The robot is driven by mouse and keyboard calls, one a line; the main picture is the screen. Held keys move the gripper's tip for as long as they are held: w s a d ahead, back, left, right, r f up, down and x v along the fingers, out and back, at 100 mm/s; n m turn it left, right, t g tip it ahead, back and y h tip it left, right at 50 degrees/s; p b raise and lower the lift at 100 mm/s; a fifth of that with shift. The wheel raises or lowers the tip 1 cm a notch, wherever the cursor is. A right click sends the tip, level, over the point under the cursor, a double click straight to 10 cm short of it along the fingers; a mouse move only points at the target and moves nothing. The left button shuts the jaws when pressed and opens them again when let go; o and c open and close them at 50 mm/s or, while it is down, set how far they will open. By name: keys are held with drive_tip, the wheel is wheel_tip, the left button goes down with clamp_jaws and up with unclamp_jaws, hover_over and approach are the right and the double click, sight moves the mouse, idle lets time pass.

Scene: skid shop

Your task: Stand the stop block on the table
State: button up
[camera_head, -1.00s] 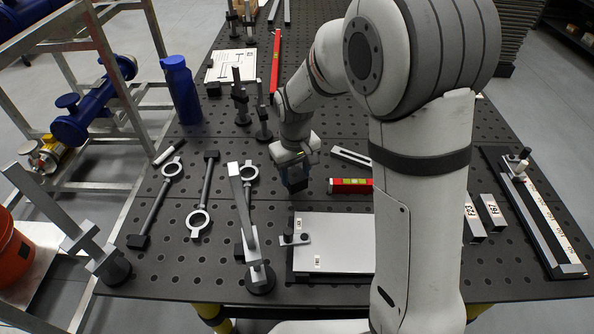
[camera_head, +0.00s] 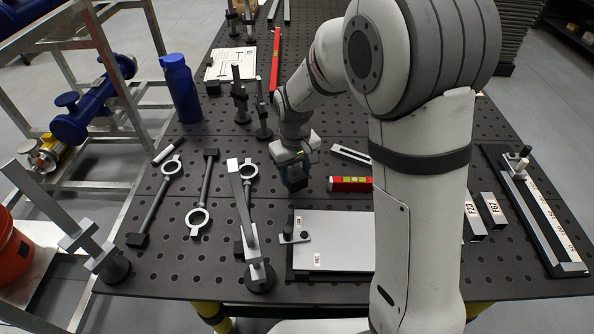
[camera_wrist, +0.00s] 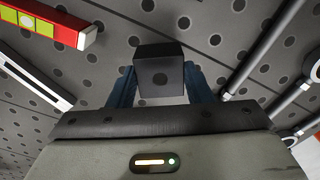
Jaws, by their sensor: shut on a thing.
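The stop block (camera_wrist: 160,68) is a small dark block with a round hole in its face. In the wrist view it sits between the blue fingers of my gripper (camera_wrist: 160,88), which is shut on it. In the head view my gripper (camera_head: 292,172) points down at the middle of the perforated table (camera_head: 330,190), with the dark block (camera_head: 295,182) at its tip. I cannot tell whether the block touches the table.
A red level (camera_head: 350,184) and a slotted bar (camera_head: 350,154) lie right of my gripper. Ring-ended rods (camera_head: 205,190) lie left. A pale plate (camera_head: 335,240) and an upright clamp (camera_head: 250,225) stand in front. A blue bottle (camera_head: 180,88) stands at the far left.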

drive_tip(key=shift+f+b, duration=1.15)
drive_tip(key=shift+f, duration=0.3)
idle(0.4)
drive_tip(key=o, duration=1.4)
drive_tip(key=shift+o, duration=0.2)
drive_tip(key=shift+r, duration=0.1)
drive_tip(key=shift+r+p, duration=2.45)
drive_tip(key=shift+r, duration=1.05)
